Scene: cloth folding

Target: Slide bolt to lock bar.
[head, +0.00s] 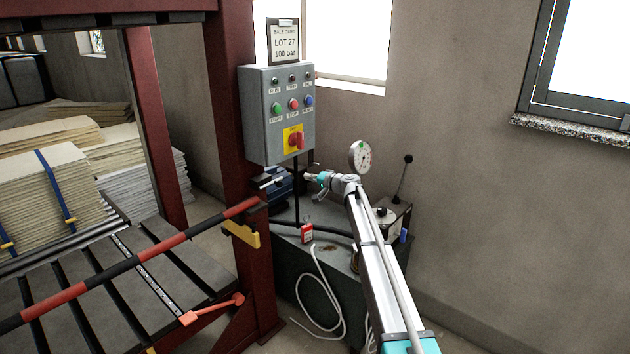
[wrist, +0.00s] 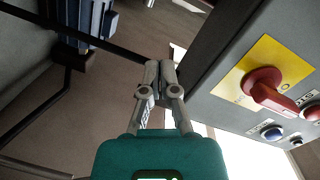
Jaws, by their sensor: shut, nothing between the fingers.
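The red-and-black striped bar (head: 140,259) slopes up from the lower left to the dark red post (head: 228,130). Its upper end lies at the post, above a yellow bracket (head: 243,234). A small dark fitting with a silver rod (head: 266,181) sits on the post just above the bar's end; it looks like the bolt, but its exact position is hard to tell. My gripper (head: 309,177) is shut and empty, to the right of this fitting and apart from it in the head view. The wrist view shows its fingertips (wrist: 160,66) together, with nothing held.
A grey control box (head: 280,115) with buttons hangs just above my gripper; its red rotary switch (wrist: 268,88) is close by in the wrist view. A pressure gauge (head: 360,156) stands to the right.

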